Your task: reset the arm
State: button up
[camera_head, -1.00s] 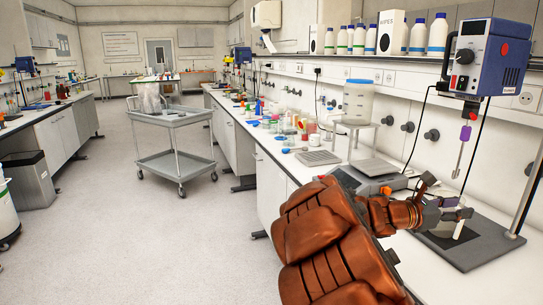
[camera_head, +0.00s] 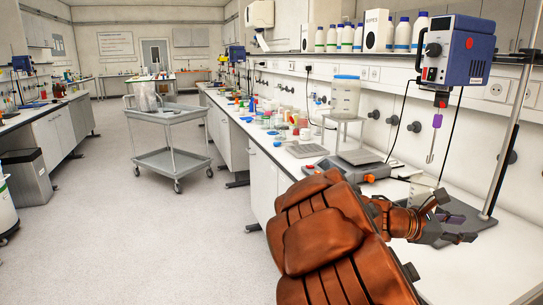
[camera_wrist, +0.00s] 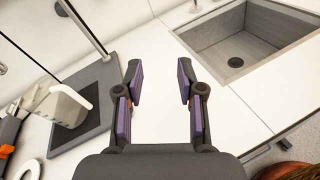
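My gripper (camera_head: 462,222) is stretched out over the right bench in the head view. In the wrist view my gripper (camera_wrist: 160,82) has its two purple-padded fingers spread apart, with only bare white bench between them. A white beaker (camera_head: 422,188) stands just beyond my gripper in the head view, partly hidden by it. The beaker (camera_wrist: 65,105) also shows left of the fingers in the wrist view, on the dark stand base, apart from the fingers.
A blue overhead stirrer (camera_head: 457,50) hangs on a tall stand rod (camera_head: 507,125) close to my gripper. A sink (camera_wrist: 245,45) lies right of the fingers. A grey cart (camera_head: 170,155) stands in the aisle.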

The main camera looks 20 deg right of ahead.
jog(key=s+a+f+m+y+b, duration=0.35)
jog(key=s+a+f+y, duration=0.35)
jog(key=a, duration=0.6)
jog(key=s+a+f+m+t+y+b, duration=0.1)
jog(key=s+a+f+m+y+b, duration=0.25)
jog(key=a+f, duration=0.8)
jog(key=s+a+f+m+y+b, duration=0.1)
jog(key=s+a+f+m+y, duration=0.45)
jog(key=a, duration=0.85)
notch_tip(320, 180, up, 16)
jog(key=t+p, duration=0.1)
jog(key=p, duration=1.4)
jog(key=shift+a+r+n+p, duration=0.25)
jog(key=shift+n+p, duration=0.05)
jog(key=shift+n, duration=0.15)
jog(key=shift+s, duration=0.1)
